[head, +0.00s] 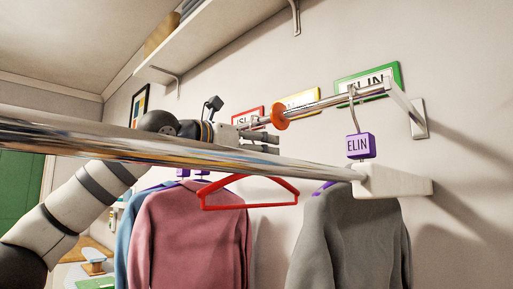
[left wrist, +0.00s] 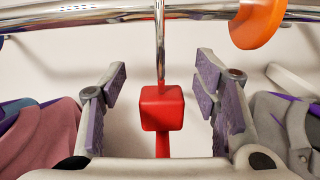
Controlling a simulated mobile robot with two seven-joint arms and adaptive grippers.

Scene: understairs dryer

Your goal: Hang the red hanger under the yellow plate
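The red hanger (head: 250,207) shows below the near chrome bar in the head view, its top hidden by bar and gripper. In the left wrist view its red block (left wrist: 162,107) is between the fingers, with a metal hook stem rising across the rail (left wrist: 100,14); the hook's top is out of frame. My left gripper (head: 262,138) is open, with gaps between the pads and the block. The yellow plate (head: 297,100) is on the wall behind the rail, partly covered by rail and orange disc (head: 282,109). My right gripper is not in view.
The orange disc is on the rail right of the hanger's stem. A pink sweater (head: 190,235) hangs left, a grey sweater (head: 350,240) right, below a purple ELIN tag (head: 360,146). Red (head: 248,117) and green (head: 368,82) plates flank the yellow one. A shelf (head: 210,40) is above.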

